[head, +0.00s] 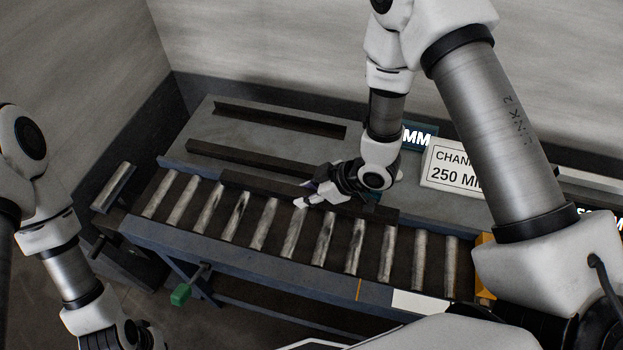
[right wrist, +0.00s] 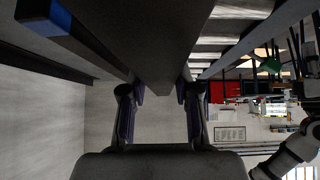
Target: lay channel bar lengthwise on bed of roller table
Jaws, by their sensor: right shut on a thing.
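My right gripper (head: 312,196) is shut on a dark channel bar (head: 255,186), gripping it near its middle. The bar runs lengthwise along the back side of the roller table (head: 235,257), parallel to the table and across the far ends of its rollers. I cannot tell whether it touches the rollers or hangs just above them. In the right wrist view the bar (right wrist: 150,35) fills the top middle, between the two fingers (right wrist: 160,112). My left gripper (head: 125,337) is at the lower left, off the table; its fingers are cut off.
Two more dark bars, a far one (head: 280,120) and a nearer one (head: 240,158), lie on the grey rack (head: 225,130) behind the rollers. A sign reading "250 MM" (head: 452,168) stands at the back right. A green-handled crank (head: 181,294) sticks out in front. The front rollers are clear.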

